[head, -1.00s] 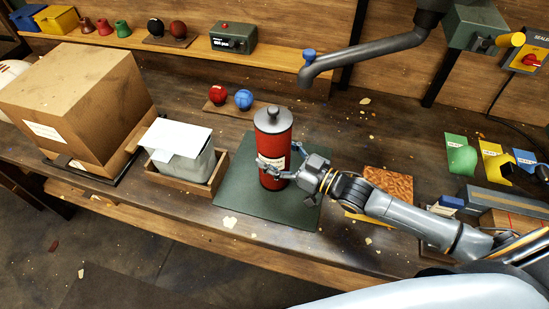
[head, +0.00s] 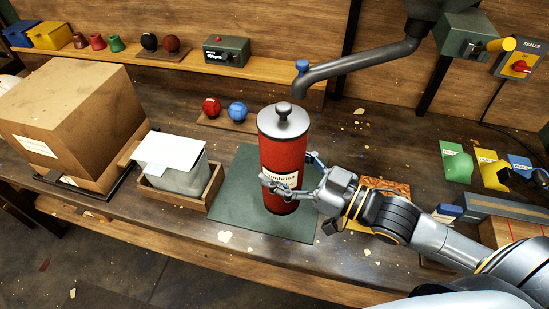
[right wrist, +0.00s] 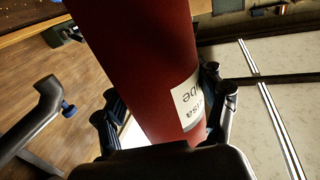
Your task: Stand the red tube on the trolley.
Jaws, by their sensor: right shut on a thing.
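The red tube (head: 284,153), with a grey knobbed lid and a pale label, is upright in the head view, over the green mat (head: 236,203). My right gripper (head: 289,172) is shut around its lower half, with fingers on either side. The tube seems to be held above the mat, though its base gap is hard to judge. In the right wrist view the tube (right wrist: 140,50) fills the middle between the fingers (right wrist: 160,88). The trolley cannot be made out in these views. My left gripper is not in view.
A grey pipe (head: 360,62) with a blue cap hangs behind the tube. A red ball (head: 212,107) and a blue ball (head: 238,111) sit on a small board behind. Left are a wooden tray (head: 176,196) with a bag and a cardboard box (head: 70,120).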

